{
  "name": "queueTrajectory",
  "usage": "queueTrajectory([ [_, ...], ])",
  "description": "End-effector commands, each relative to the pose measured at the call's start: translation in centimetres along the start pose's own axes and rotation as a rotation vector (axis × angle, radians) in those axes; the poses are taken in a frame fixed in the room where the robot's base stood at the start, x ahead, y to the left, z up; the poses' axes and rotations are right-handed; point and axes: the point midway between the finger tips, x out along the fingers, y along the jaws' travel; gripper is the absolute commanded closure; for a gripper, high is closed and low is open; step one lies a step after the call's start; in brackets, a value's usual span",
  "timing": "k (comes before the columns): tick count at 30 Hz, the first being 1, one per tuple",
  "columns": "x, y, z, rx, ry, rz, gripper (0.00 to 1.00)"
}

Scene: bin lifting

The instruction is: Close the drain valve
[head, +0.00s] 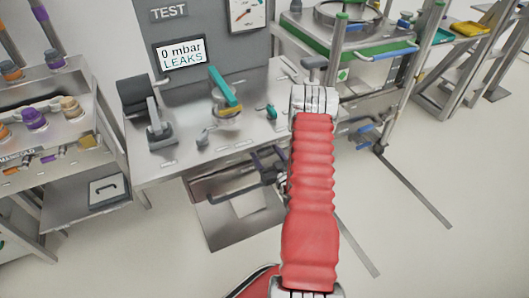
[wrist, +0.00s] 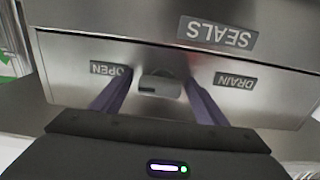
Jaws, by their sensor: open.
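In the wrist view, a small grey handle (wrist: 160,84), which appears to be the drain valve's, sits on a metal front between an OPEN label (wrist: 110,69) and a DRAIN label (wrist: 235,80); the labels appear upside down. My gripper (wrist: 158,88) is open, its two dark purple fingers on either side of the handle, apparently with gaps. I cannot tell whether the fingertips reach past it. In the head view my gripper (head: 268,164) is at the bench's front edge, partly behind my red arm. The handle cannot be made out there.
A SEALS label (wrist: 218,33) is on the metal above the handle. On the bench (head: 185,165) stand a teal lever (head: 223,86) and a grey clamp (head: 157,125). A screen (head: 181,53) reads 0 mbar LEAKS. A shelf cart (head: 45,120) stands left, a frame with green trim right.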

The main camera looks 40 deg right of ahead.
Motion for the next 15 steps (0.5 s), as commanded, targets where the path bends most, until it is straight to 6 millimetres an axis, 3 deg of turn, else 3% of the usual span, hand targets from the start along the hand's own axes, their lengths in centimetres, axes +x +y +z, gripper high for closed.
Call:
queueTrajectory([
  [5, -0.03, 0.0, 0.01, 0.0, 0.0, 0.0, 0.34],
  [15, -0.05, 0.0, 0.0, 0.0, 0.0, 0.0, 0.58],
])
